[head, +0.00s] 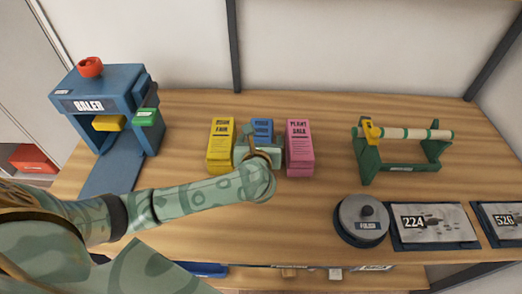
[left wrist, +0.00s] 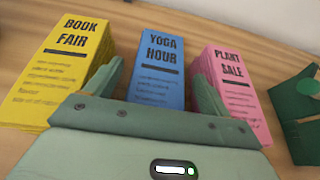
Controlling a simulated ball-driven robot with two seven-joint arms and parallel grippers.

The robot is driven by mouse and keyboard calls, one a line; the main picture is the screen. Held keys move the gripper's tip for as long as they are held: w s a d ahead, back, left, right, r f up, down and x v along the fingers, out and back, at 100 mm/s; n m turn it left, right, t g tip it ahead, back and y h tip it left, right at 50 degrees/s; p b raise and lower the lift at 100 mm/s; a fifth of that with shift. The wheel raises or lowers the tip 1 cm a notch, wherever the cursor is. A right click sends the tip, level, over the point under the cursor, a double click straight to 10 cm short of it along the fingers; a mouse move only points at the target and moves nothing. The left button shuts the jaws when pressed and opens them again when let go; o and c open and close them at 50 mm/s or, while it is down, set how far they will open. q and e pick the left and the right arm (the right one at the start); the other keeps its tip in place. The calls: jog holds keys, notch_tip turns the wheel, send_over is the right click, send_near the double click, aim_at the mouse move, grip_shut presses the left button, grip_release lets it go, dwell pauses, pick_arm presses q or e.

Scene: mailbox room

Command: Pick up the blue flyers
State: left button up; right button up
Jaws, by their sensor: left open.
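The blue flyers (left wrist: 161,75), a stack headed "YOGA HOUR", stand on the wooden table between a yellow and a pink stack. In the head view only the upper part of the blue flyers (head: 262,127) shows; my gripper hides the rest. My left gripper (head: 255,145) is open over the blue stack. In the left wrist view the left gripper's (left wrist: 157,85) fingers lie on either side of the blue flyers, in the gaps beside the neighbouring stacks. I cannot tell whether they touch the blue stack. My right gripper is not in view.
The yellow "BOOK FAIR" stack (head: 220,145) and pink "PLANT SALE" stack (head: 299,150) stand close on both sides. A blue baler (head: 95,100) is at left. A green roll stand (head: 400,165), a round grey device (head: 361,222) and numbered trays (head: 433,224) are at right.

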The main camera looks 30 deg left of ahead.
pick_arm(q)
jog(key=shift+c, duration=1.2)
jog(key=c, duration=1.5)
jog(key=shift+r, duration=0.1)
